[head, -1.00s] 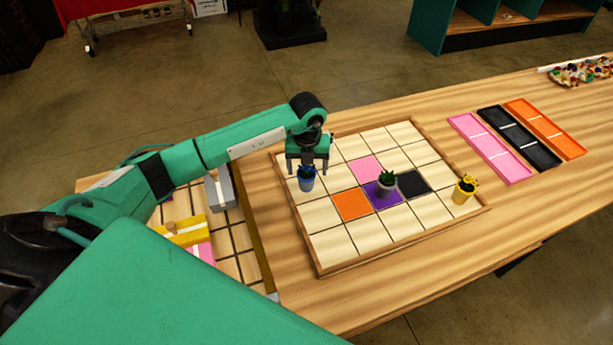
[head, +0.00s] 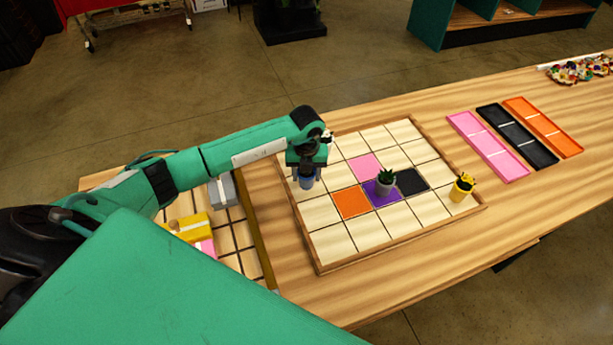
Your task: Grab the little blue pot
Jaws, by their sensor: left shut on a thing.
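The little blue pot (head: 306,183) is at the left part of the wooden grid board (head: 352,238). My left gripper (head: 306,172) is over it, pointing down, and is shut on it. The gripper hides the top of the pot and whatever grows in it. I cannot tell whether the pot still touches the board. My right gripper is not in view.
A grey pot with a green plant (head: 385,182) stands on the purple square. A yellow pot (head: 462,187) stands at the board's right edge. Pink (head: 488,146), black (head: 518,137) and orange (head: 543,127) trays lie to the right. A second board with yellow (head: 191,227) and grey (head: 222,190) blocks lies left.

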